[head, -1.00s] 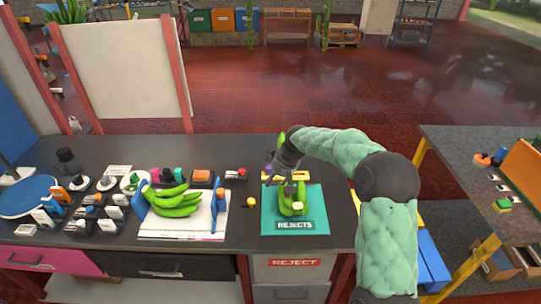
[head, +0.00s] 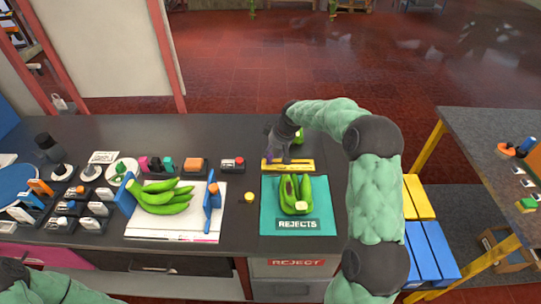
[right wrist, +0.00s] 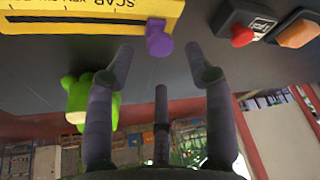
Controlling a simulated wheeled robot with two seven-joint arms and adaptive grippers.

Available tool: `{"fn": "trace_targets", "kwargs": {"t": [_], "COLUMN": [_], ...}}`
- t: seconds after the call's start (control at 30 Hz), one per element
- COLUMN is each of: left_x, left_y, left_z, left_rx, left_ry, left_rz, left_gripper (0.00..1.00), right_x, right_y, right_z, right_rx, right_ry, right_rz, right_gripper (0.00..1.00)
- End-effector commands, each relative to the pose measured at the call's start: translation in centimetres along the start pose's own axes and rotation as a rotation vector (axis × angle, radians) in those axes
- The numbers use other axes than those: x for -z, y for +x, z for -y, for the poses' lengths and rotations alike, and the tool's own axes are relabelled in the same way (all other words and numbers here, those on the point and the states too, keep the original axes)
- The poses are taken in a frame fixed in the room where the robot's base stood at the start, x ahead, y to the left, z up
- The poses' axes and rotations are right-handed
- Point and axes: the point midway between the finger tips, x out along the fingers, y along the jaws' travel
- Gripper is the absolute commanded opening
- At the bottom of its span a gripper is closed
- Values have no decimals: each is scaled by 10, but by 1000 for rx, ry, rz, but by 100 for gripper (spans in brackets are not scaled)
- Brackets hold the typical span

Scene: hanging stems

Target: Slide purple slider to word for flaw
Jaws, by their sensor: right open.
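The yellow scale strip (head: 300,165) lies on the dark bench behind the teal rejects mat. In the right wrist view the strip (right wrist: 70,12) bears a word that looks like SCAR; the other lettering is cut off or too small to read. The purple slider (right wrist: 159,40) is at the strip's right end in that view. My right gripper (right wrist: 160,62) is open, its fingers on either side of the slider's line, and apparently not closed on it. In the head view my right gripper (head: 277,153) is over the strip's left end. My left gripper is out of view.
The teal mat (head: 325,215) with green bananas (head: 295,192) lies in front of the strip. A red-button box (head: 232,163) and an orange-topped box (head: 195,165) stand to its left. A green object (right wrist: 85,100) is beside my fingers in the right wrist view.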

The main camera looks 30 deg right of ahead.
Motion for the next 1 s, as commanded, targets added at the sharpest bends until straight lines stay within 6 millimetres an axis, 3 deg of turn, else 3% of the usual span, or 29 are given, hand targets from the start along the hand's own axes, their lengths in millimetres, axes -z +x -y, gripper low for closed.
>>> {"fn": "trace_targets", "kwargs": {"t": [0.1,0.3,0.67,0.87,1.0], "left_x": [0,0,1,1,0], "left_y": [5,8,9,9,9], "left_z": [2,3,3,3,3], "left_rx": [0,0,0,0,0], "left_ry": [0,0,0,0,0], "left_rz": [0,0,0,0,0], "left_gripper": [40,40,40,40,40], "right_x": [0,0,0,0,0], "right_y": [20,39,43,43,43], "right_z": [0,0,0,0,0], "right_rx": [0,-1,-1,-1,-1], "right_ry": [0,0,0,0,0], "right_rz": [0,0,-1,-1,-1], "right_gripper": [54,54,54,3,0]}}
